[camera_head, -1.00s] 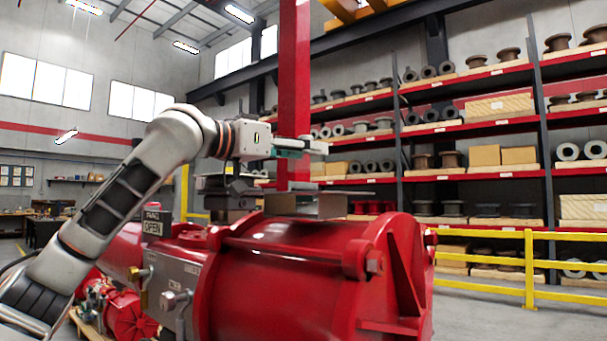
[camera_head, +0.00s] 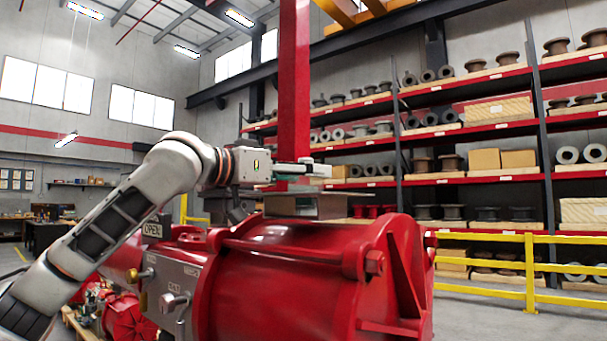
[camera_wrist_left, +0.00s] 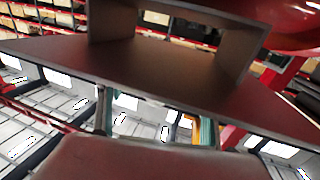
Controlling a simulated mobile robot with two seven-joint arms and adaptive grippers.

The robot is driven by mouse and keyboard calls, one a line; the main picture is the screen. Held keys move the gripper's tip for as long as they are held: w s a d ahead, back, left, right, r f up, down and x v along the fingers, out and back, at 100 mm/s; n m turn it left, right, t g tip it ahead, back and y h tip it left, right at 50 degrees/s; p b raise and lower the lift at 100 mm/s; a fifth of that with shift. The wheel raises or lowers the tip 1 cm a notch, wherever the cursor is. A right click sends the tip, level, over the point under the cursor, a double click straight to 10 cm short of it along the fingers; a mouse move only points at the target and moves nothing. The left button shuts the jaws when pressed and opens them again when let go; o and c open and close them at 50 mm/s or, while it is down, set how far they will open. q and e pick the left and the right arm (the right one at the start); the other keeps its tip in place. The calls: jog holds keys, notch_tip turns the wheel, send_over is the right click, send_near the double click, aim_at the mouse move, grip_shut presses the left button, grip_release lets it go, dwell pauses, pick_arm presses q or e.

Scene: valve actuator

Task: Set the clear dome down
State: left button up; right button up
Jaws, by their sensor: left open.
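I cannot make out the clear dome in either view. My left gripper (camera_head: 316,171) is just above the grey mounting bracket (camera_head: 325,206) on top of the red valve actuator (camera_head: 290,280). In the left wrist view, its two teal fingers (camera_wrist_left: 156,124) stand well apart, with no object visible between them. The bracket's brown-grey plate and uprights (camera_wrist_left: 180,65) fill the middle of that view, partly hiding the fingers. I cannot tell whether the fingers touch the bracket. My right gripper is in neither view.
A red post (camera_head: 294,90) rises behind my left gripper. Yellow railing (camera_head: 529,270) and stocked shelves (camera_head: 470,176) stand behind on the right.

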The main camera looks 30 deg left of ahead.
pick_arm(q)
jog(key=shift+r, duration=0.15)
jog(key=b+v, duration=0.1)
jog(key=v, duration=1.1)
dwell(0.3)
